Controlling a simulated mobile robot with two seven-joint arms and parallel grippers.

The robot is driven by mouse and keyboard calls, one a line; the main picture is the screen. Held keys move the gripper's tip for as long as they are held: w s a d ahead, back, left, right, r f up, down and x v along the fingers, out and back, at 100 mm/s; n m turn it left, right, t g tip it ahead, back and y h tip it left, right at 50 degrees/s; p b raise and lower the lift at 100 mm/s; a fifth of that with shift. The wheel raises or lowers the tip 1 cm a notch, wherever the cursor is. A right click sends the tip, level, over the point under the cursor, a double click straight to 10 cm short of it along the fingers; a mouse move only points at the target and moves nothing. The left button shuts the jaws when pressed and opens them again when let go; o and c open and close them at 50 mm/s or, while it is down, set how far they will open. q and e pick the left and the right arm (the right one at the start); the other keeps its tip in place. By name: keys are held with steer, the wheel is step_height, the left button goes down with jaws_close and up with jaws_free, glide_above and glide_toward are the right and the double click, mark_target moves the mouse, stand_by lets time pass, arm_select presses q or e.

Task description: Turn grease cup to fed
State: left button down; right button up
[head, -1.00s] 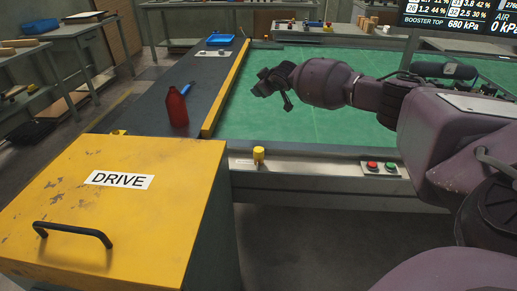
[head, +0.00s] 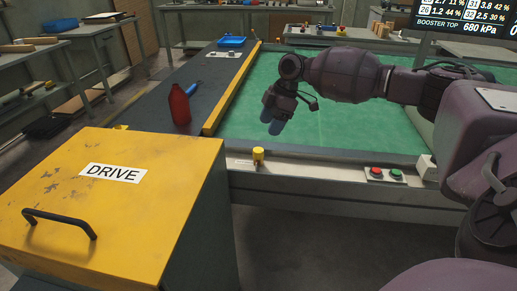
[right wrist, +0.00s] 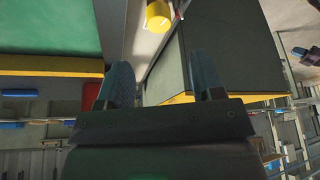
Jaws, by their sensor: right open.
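The grease cup (head: 258,155) is a small yellow cylinder on the metal front rail of the green-topped table, right of the yellow DRIVE box. It also shows at the top of the right wrist view (right wrist: 158,16). My right gripper (head: 274,120) hangs over the green surface, just behind and above the cup, with its blue fingers pointing down. In the right wrist view its two fingers (right wrist: 160,80) stand apart with nothing between them. The gripper is not touching the cup. My left gripper is not in view.
The yellow DRIVE box (head: 110,205) with a black handle stands at the front left. A red bottle (head: 180,105) stands on the dark side shelf. Red and green buttons (head: 385,174) sit on the rail to the right. A yellow bar (head: 232,90) edges the green surface (head: 330,125).

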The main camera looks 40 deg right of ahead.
mark_target(259, 149)
steer(key=b+x, duration=0.1)
steer(key=x, duration=0.6)
steer(key=shift+f+b, duration=0.35)
steer(key=shift+w+a+f, duration=0.1)
steer(key=shift+a+f, duration=0.15)
steer(key=shift+f, duration=0.25)
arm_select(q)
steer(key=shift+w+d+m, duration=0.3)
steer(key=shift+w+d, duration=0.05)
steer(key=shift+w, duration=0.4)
arm_select(e)
steer(key=shift+f, duration=0.15)
steer(key=shift+c, duration=0.4)
